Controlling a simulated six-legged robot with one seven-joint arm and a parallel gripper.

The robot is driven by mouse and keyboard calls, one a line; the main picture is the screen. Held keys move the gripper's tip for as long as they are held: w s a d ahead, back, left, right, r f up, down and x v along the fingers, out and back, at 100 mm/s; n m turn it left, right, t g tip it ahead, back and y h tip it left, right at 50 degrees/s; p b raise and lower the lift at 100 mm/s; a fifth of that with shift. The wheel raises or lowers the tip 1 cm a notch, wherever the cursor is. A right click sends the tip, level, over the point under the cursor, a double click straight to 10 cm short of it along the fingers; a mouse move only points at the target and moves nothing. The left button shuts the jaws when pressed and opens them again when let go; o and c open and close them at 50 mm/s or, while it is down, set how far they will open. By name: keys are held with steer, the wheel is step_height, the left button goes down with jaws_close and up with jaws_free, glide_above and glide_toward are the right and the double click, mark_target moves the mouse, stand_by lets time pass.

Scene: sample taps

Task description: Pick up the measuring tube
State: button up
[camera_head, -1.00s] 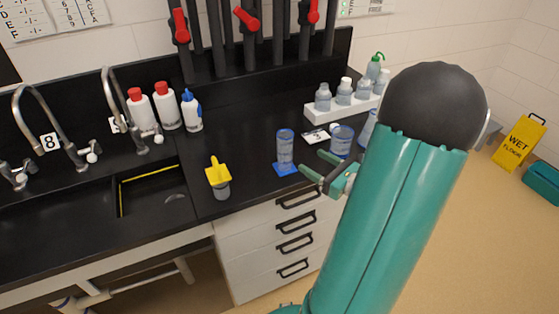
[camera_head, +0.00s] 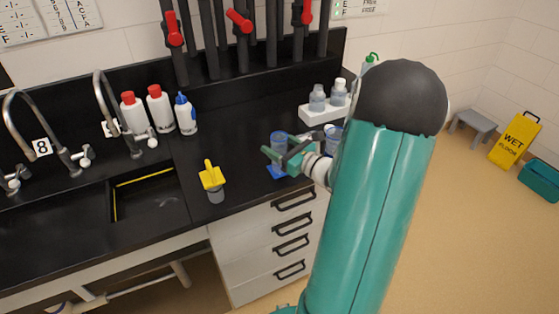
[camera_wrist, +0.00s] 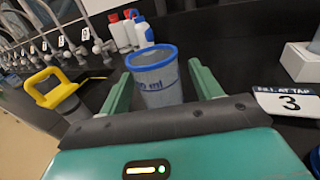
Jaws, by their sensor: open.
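The measuring tube (camera_head: 279,141) is a clear cup with a blue rim. It stands upright on a blue base (camera_head: 277,172) near the counter's front edge. In the wrist view the tube (camera_wrist: 158,82) with print on its side sits between the two green fingers. My gripper (camera_head: 277,154) is open around the tube in the head view, with its lower part partly hidden. In the wrist view my gripper (camera_wrist: 158,80) shows a finger on each side, with a visible gap at the left; contact at the right is not clear.
A yellow-handled vessel (camera_head: 212,180) stands left of the tube, beside the sink (camera_head: 150,200). Another blue-rimmed container (camera_head: 333,135) is behind my arm. A "Fill at tap 3" card (camera_wrist: 288,102) lies at right. White bottles (camera_head: 160,108) stand at the back.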

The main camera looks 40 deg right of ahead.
steer(key=c, duration=1.3)
